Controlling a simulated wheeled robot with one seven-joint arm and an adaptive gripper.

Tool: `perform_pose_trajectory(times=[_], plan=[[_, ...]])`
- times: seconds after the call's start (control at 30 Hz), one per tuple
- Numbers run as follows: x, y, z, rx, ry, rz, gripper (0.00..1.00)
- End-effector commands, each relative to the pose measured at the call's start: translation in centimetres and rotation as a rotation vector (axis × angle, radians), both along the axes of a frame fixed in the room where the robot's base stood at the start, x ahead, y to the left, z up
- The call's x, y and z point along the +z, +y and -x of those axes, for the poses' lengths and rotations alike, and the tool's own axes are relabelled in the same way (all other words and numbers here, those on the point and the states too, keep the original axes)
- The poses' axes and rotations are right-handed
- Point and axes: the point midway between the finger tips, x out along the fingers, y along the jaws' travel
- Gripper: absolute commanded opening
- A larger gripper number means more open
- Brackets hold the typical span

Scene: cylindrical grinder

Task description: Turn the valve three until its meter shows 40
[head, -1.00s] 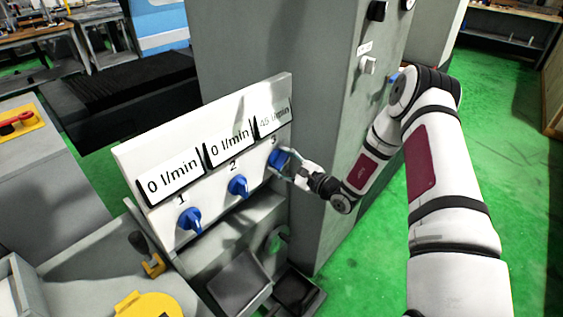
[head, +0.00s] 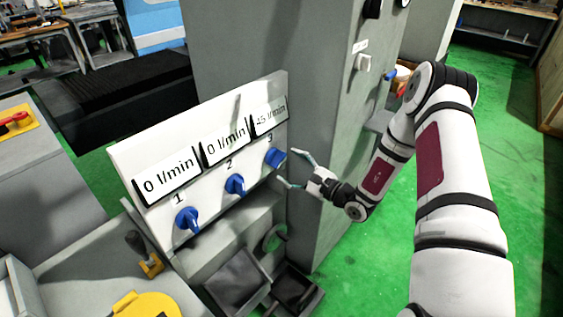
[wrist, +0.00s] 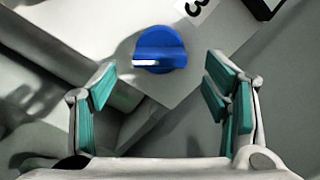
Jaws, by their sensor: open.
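Valve three is a blue knob (head: 275,157) under the number 3 on the right end of the white panel. Its meter (head: 269,117) seems to read 45 l/min in the head view. In the wrist view the blue knob (wrist: 160,50) shows whole, with a white mark at its lower left side. My gripper (head: 288,169) is open in front of the knob and a little to its right, apart from it. In the wrist view the open fingers (wrist: 160,90) stand to either side, with the knob ahead between them and nothing held.
Valve two (head: 235,185) and valve one (head: 187,220) are blue knobs further left; their meters read 0 l/min. A grey cabinet (head: 315,190) stands right behind my gripper. Dark bins (head: 240,280) lie below the panel. Green floor at right is clear.

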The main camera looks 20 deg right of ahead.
Motion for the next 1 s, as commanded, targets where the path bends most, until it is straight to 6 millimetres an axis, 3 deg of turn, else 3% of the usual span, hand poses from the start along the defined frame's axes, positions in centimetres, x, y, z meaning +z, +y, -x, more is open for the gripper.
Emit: perform_pose_trajectory(times=[0.2, 0.4, 1.0], plan=[[0.0, -2.4, 3.5, -0.003, 0.0, 0.0, 0.7], [0.0, -3.5, 5.1, -0.002, 0.0, 0.001, 0.7], [0.2, -3.5, 5.5, 0.007, -0.003, 0.003, 0.7]])
